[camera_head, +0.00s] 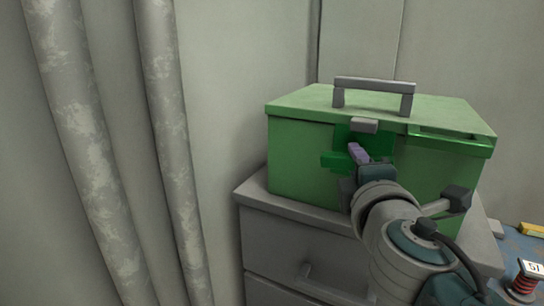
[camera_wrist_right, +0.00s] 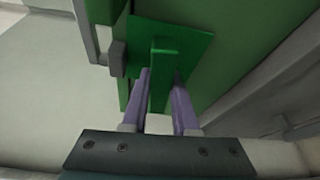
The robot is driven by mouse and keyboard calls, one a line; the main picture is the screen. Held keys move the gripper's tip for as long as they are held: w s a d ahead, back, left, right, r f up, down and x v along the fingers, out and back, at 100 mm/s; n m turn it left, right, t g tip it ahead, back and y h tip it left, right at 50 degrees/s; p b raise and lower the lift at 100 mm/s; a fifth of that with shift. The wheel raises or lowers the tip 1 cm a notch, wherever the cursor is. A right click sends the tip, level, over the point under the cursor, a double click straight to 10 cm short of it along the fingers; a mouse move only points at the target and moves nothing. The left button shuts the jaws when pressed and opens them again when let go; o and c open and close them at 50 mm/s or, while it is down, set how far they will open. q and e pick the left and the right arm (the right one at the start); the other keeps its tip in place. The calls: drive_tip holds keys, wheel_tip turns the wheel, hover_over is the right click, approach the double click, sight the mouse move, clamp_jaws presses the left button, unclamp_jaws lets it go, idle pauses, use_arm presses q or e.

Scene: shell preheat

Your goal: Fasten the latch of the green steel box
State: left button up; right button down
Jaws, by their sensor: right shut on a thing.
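The green steel box (camera_head: 310,160) stands on a grey cabinet with its lid (camera_head: 300,103) down. A grey catch (camera_head: 364,126) sits at the lid's front edge, above a brighter green latch plate (camera_head: 343,135). My right gripper (camera_head: 358,153) is at the box front. In the right wrist view my right gripper (camera_wrist_right: 163,85) has its lavender fingers on either side of the green latch bar (camera_wrist_right: 163,65), shut on it. The wrist hides part of the latch. My left gripper is out of view.
A grey carrying handle (camera_head: 374,84) stands up on the lid. The grey cabinet (camera_head: 300,250) has drawers with a handle. Mottled pipes (camera_head: 165,120) run at the left. A blue surface with a red-and-black part (camera_head: 524,280) and a yellow item (camera_head: 532,229) lies at the right.

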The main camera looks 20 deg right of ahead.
drive_tip(key=shift+r+n+p, duration=0.2)
drive_tip(key=shift+n+p, duration=0.2)
drive_tip(key=shift+p, duration=0.35)
drive_tip(key=n+g+p, duration=0.3)
drive_tip(key=n+p, duration=0.2)
drive_tip(key=p, duration=0.3)
drive_tip(key=shift+r, duration=0.1)
drive_tip(key=shift+n+p, duration=0.35)
drive_tip(key=shift+n, duration=0.15)
drive_tip(key=shift+n+g+h+p, duration=0.5)
drive_tip(key=shift+n+g+p, duration=0.5)
drive_tip(key=shift+n, duration=0.2)
drive_tip(key=shift+f+n+g+h, duration=0.2)
drive_tip(key=shift+n+g+h, duration=0.25)
drive_tip(key=shift+n, duration=0.35)
drive_tip(key=shift+f+n+g+h, duration=0.1)
drive_tip(key=shift+n+g+h, duration=0.2)
drive_tip(key=shift+n, duration=0.3)
